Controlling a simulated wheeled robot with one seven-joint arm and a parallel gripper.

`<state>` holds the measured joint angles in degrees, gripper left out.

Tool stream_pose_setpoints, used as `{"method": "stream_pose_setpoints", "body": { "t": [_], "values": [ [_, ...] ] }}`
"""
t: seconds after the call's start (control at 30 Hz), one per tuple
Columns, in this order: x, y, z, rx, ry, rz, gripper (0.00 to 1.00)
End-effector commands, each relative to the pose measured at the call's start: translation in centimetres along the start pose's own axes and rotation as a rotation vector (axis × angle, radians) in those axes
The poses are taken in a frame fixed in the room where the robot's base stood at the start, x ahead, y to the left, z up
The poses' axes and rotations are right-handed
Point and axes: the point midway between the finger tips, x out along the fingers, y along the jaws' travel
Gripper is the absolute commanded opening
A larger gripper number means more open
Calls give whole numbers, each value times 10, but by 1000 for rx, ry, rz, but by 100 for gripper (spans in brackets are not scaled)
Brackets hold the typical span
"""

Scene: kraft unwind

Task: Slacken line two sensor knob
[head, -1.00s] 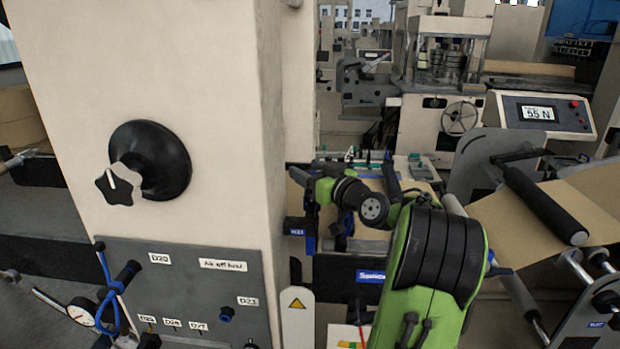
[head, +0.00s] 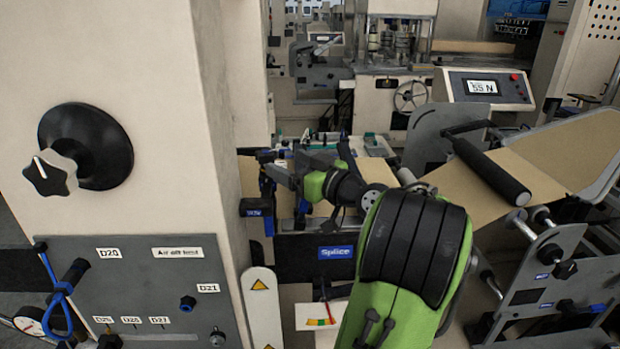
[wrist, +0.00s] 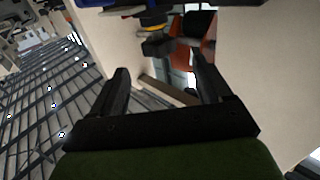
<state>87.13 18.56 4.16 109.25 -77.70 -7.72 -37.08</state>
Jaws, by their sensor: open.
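My gripper (wrist: 160,80) is open and empty in the wrist view, its two dark fingers spread apart. A small dark knob-like part with a yellow ring (wrist: 154,30) stands beyond the fingertips, roughly between them. I cannot tell whether it is the line two sensor knob. In the head view my green and black arm reaches away beside the cream column, and the gripper end is small and dark there. A black lobed knob with a white line (head: 50,173) sits on a round black disc on the column, well left of my arm. No readable label names line two.
The cream column (head: 160,110) carries a grey panel (head: 160,270) with small labelled fittings. A splice table with a blue sign (head: 335,252) lies behind my arm. Brown web and a black roller (head: 490,170) are at right. A display (head: 482,87) reads 55 N.

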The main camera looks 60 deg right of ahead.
Motion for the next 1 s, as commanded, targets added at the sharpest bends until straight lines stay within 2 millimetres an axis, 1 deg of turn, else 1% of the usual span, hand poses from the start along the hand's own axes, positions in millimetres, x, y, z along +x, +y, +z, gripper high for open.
{"method": "stream_pose_setpoints", "body": {
  "t": [0.03, 0.13, 0.3, 0.5, 1.0],
  "values": [
    [-16, 2, 2, 0, 0, 7, 78],
    [-45, 2, 2, -1, 1, 10, 78],
    [-58, 2, 1, 1, 1, 4, 78],
    [-64, 0, 0, 0, 0, 0, 78],
    [-64, 0, 0, 0, 0, 0, 78]
  ]
}}
